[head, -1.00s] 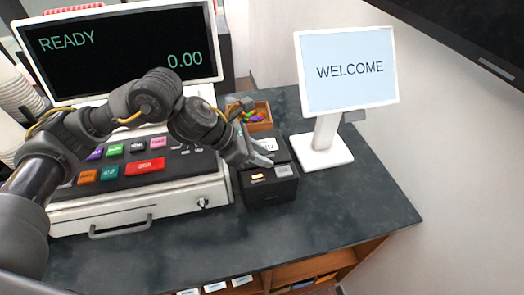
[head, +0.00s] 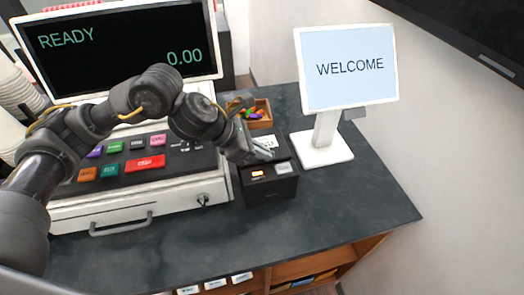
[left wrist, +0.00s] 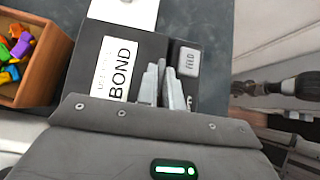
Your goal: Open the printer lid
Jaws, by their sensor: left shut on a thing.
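The printer (head: 268,188) is a small black box on the dark counter, to the right of the cash register. Its front part has a lit orange button and a grey FEED button (head: 284,168), which also shows in the left wrist view (left wrist: 188,60). Its lid (head: 280,146) carries a white label, readable as BOND (left wrist: 118,68) in the left wrist view. My left gripper (head: 264,149) reaches over the printer from the left. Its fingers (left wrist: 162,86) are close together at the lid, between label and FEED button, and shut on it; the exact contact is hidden.
The register (head: 140,190) with its keys and drawer stands left of the printer. A wooden box (head: 262,113) of colourful pieces is behind it. The WELCOME screen (head: 348,68) stands behind on the right. The counter (head: 350,210) in front and to the right is clear.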

